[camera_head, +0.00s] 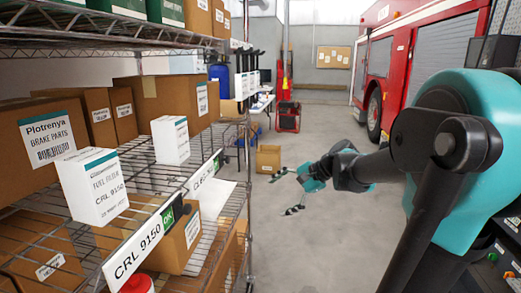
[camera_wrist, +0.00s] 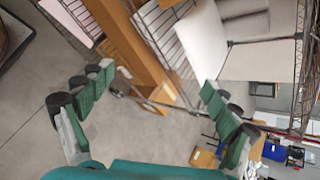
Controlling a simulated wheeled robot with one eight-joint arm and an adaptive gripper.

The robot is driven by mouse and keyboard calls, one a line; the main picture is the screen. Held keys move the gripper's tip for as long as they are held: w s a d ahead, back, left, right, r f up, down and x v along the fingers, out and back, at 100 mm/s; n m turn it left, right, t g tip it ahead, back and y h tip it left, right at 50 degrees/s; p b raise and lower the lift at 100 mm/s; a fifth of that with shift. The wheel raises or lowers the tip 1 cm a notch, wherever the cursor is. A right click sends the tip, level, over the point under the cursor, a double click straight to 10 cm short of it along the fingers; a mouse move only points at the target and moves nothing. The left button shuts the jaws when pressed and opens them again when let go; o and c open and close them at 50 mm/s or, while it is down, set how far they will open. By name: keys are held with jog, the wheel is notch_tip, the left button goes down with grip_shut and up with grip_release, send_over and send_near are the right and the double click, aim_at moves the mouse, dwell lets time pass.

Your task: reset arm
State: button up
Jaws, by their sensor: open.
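My arm reaches in from the right of the head view, teal and dark grey. My gripper (camera_head: 282,191) is at its far end, over the open floor to the right of the shelving. It is open, with its two fingers spread wide apart. In the wrist view my gripper (camera_wrist: 150,95) shows green finger pads at left and right, with nothing between them. Past the fingers are shelf parts and floor, apart from the pads.
A wire shelf rack (camera_head: 235,190) fills the left side, holding white filter boxes (camera_head: 92,187) and brown cartons (camera_head: 44,135). A red fire truck (camera_head: 400,70) stands at the back right. A small carton (camera_head: 268,158) sits on the floor. The middle floor (camera_head: 320,240) is mostly clear.

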jog(key=s+d+f+n+h, duration=0.4)
jog(key=s+d+f+n, duration=0.1)
jog(key=f, duration=0.5)
jog(key=s+d+f+n+t+h, duration=0.1)
jog(key=s+d+f+n+h, duration=0.4)
jog(key=s+d+f, duration=0.3)
jog(key=shift+s+f+n, duration=0.5)
jog(key=shift+s+f, duration=0.35)
jog(key=shift+f, duration=0.1)
